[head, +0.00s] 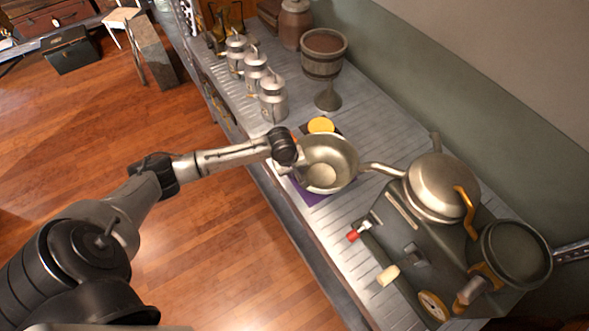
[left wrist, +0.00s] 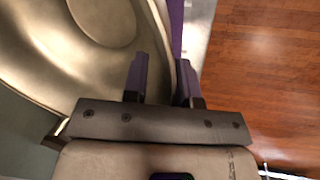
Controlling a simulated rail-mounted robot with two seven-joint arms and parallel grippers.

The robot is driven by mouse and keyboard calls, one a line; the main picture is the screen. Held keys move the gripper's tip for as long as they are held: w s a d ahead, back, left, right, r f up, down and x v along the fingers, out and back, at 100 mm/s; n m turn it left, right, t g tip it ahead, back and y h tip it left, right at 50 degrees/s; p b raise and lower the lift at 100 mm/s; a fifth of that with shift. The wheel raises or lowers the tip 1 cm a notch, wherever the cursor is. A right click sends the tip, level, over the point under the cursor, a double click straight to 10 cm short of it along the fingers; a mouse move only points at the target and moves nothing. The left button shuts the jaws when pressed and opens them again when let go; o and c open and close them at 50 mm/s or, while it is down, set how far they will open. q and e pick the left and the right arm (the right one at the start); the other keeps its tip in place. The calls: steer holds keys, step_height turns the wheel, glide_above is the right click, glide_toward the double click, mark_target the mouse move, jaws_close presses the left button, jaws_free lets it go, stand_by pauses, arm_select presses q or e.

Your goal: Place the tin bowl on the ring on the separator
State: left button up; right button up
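The tin bowl (head: 337,153) is a wide metal bowl over a purple mat (head: 309,192) on the counter in the head view. Its inner wall fills the left of the left wrist view (left wrist: 70,60). My left gripper (head: 298,160) is at the bowl's left rim. In the left wrist view its fingers (left wrist: 163,82) straddle the rim, one inside and one outside, with a gap between them. The separator (head: 410,245) stands to the right with a lidded metal vessel on top. A dark round ring-like part (head: 515,255) is at its right side. My right gripper is not in view.
A metal spout (head: 382,169) reaches from the separator toward the bowl. A yellow round object (head: 321,125) lies just behind the bowl. Several metal canisters (head: 272,98) and a wooden goblet-shaped bucket (head: 324,55) stand farther back. The wall bounds the counter's right side.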

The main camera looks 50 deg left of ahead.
arm_select(q)
steer(key=shift+o, duration=0.4)
steer(key=p+v, duration=0.3)
steer(key=v, duration=0.9)
steer(key=s+d+f+m, duration=0.3)
steer(key=s+d+m, duration=0.3)
steer(key=s+d, duration=0.2)
steer(key=s+d+f+m, duration=0.3)
steer(key=s+d+m, duration=0.3)
steer(key=s+d, duration=0.3)
steer(key=shift+s+d+f+t, duration=0.2)
steer(key=shift+f+t, duration=0.1)
steer(key=shift+t, duration=0.1)
steer(key=shift+o, duration=0.4)
steer(key=s+r+m, duration=0.1)
steer(key=s+m, duration=0.2)
steer(key=s, duration=0.3)
steer(key=shift+r+y, duration=0.3)
steer(key=shift+y, duration=0.1)
steer(key=shift+s+r, duration=0.1)
steer(key=shift+s, duration=0.15)
